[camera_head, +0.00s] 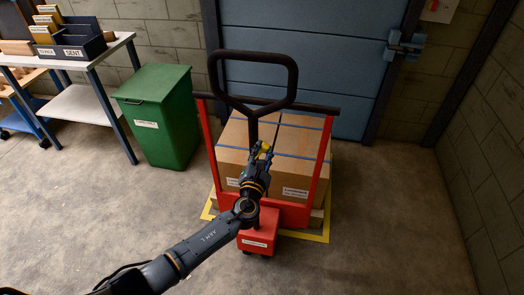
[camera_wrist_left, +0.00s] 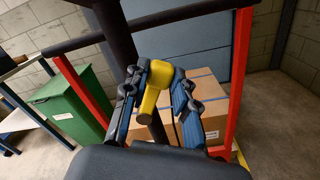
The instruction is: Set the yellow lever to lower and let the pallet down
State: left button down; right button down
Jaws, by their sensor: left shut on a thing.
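The yellow lever (camera_wrist_left: 155,88) sits on the dark handle post of a red pallet jack and lies between the fingers of my left gripper (camera_wrist_left: 158,100). In the head view the left gripper (camera_head: 258,160) reaches the post below the black loop handle (camera_head: 253,55), and only a bit of yellow shows there. The gripper is shut on the lever. How high the pallet stands off the floor is hard to tell. My right gripper is not in view.
A green bin (camera_head: 160,118) stands left of the jack. A white table (camera_head: 95,60) with a dark sorting tray (camera_head: 80,45) is at the far left. Yellow floor marking (camera_head: 318,237) surrounds the pallet, before a blue door (camera_head: 330,60). The floor to the right is clear.

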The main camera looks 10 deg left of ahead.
pick_arm(q)
jog(key=c, duration=1)
grip_release()
jog(key=shift+c, duration=0.2)
jog(key=shift+s, duration=0.1)
jog(key=s, duration=1.1)
jog(key=shift+s+a, duration=0.15)
jog(key=shift+s, duration=0.25)
jog(key=shift+f, duration=0.1)
